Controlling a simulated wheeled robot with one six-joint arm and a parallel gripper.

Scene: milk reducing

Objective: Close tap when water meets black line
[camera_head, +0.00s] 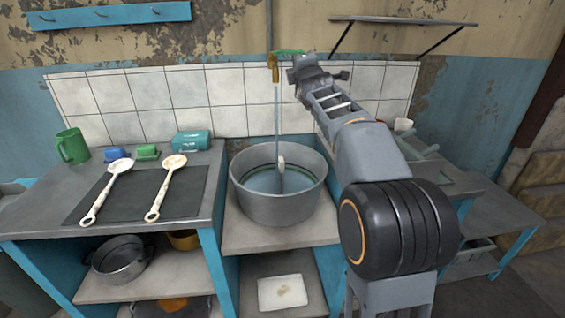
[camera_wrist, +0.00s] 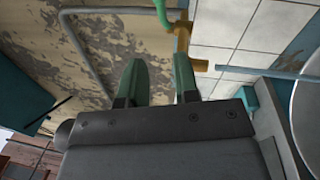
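The brass tap (camera_head: 273,66) with a green handle (camera_head: 289,51) sits on the wall above a large grey metal pot (camera_head: 280,208). A thin stream of water (camera_head: 277,115) runs from it into the pot. Bluish water (camera_head: 262,184) lies in the pot, with a dark line around the inner wall, seemingly a little above the surface. My gripper (camera_wrist: 157,68) is open and empty, its two green fingers apart. In the wrist view, the tap body (camera_wrist: 183,38) and green handle (camera_wrist: 162,12) are just beyond the fingertips, with no clear contact.
A small pale upright piece (camera_head: 281,162) stands in the pot by the stream. Two spotted ladles (camera_head: 167,186) lie on a dark mat on the left counter, near a green mug (camera_head: 72,146). A wall shelf (camera_head: 400,21) hangs at upper right.

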